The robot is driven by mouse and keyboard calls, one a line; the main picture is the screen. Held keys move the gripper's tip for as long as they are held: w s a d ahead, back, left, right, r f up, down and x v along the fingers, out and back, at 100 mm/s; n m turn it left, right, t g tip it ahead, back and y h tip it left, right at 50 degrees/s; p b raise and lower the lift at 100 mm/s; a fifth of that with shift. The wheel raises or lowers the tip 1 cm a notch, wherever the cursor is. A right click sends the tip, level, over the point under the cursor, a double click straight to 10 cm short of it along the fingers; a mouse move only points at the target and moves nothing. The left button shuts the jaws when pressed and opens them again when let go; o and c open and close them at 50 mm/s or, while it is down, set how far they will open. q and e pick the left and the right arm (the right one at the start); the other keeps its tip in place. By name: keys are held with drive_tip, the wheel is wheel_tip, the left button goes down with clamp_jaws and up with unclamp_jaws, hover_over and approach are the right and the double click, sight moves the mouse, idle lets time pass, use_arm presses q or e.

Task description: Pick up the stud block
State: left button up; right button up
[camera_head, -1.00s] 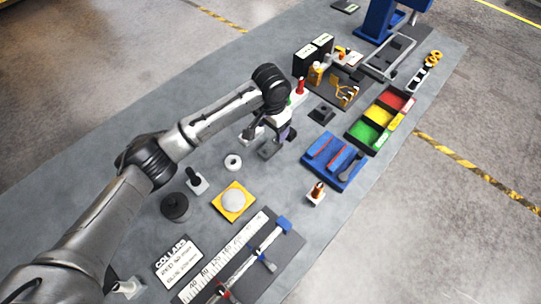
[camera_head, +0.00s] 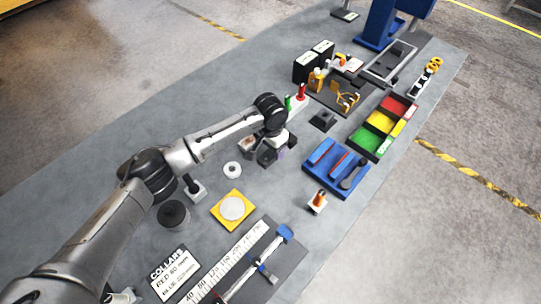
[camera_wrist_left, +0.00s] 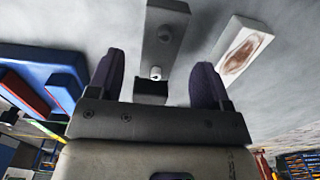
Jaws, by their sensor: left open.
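The stud block appears to be the grey block (camera_wrist_left: 165,32) with a small pale stud and a dark lower end, ahead of my left gripper in the left wrist view. In the head view this grey block (camera_head: 266,157) is mostly hidden by the gripper. My left gripper (camera_wrist_left: 157,78) is open, its two dark fingers on either side of the block's near end. I see no clear contact. My left gripper (camera_head: 277,150) is low over the bench in the head view. My right gripper is not in view.
A pale block with a brown oval (camera_wrist_left: 242,48) lies close to the right finger. A blue tray (camera_head: 337,183) is to the right in the head view. Bare bench lies left of the arm.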

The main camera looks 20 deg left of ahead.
sight(271, 153)
use_arm(q)
drive_tip(key=shift+f, duration=2.05)
drive_tip(key=shift+c, duration=0.3)
drive_tip(key=shift+r, duration=0.1)
clamp_jaws()
drive_tip(key=shift+r, duration=0.5)
wheel_tip(271, 153, up, 3)
drive_tip(key=shift+w+r, duration=0.1)
drive_tip(key=shift+r, duration=0.1)
drive_tip(key=w+d+r, duration=0.3)
drive_tip(key=d+r, duration=0.3)
drive_tip(key=d, duration=0.5)
drive_tip(key=shift+w+r+n, duration=0.3)
